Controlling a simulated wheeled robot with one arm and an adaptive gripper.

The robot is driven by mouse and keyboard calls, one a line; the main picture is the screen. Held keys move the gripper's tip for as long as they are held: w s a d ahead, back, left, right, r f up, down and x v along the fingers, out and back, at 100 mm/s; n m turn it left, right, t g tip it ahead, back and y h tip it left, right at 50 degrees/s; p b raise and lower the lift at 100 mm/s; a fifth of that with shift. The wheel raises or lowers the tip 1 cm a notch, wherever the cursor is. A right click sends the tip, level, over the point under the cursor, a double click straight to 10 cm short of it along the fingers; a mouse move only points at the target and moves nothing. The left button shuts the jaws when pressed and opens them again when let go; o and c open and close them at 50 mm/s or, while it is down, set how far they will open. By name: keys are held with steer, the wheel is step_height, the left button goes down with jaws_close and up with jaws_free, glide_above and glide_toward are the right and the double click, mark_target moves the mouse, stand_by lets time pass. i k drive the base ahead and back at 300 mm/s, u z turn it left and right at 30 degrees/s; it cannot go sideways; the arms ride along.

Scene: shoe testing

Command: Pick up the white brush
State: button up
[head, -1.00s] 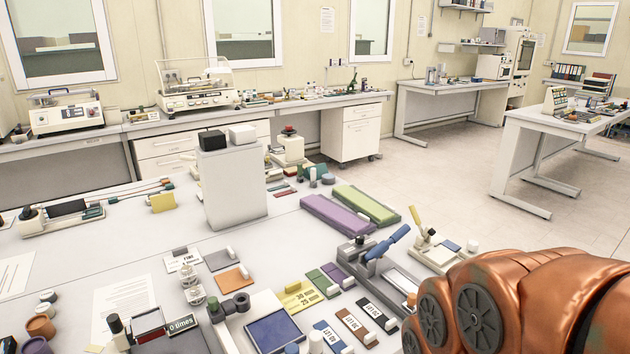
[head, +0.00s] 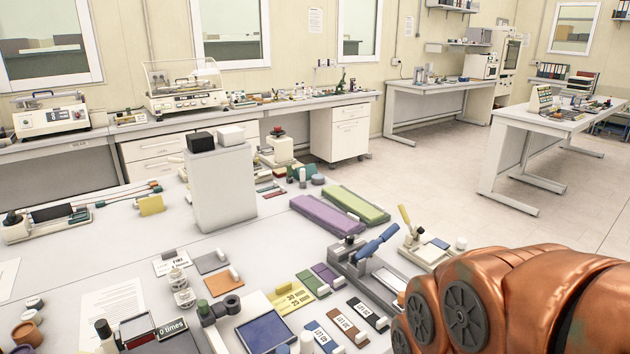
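A small white block (head: 230,135) lies on top of a tall white box (head: 222,187) on the near table, beside a black block (head: 201,142). It may be the white brush, but no bristles can be made out at this size. No other thing in view is clearly a white brush. My copper-coloured arm fills the lower right of the head view. My gripper is not in view, so its opening and anything in it are hidden.
The near table is crowded in front with colour cards, a dark blue pad (head: 268,331) and a device with a blue handle (head: 372,247). Purple (head: 333,217) and green (head: 354,205) strips lie right of the tall box. Bare tabletop (head: 120,222) shows to its left.

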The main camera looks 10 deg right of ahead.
mark_target(302, 184)
steer(key=z, duration=1.85)
steer(key=i, duration=3.85)
steer(key=u, duration=3.25)
steer(key=i, duration=0.6)
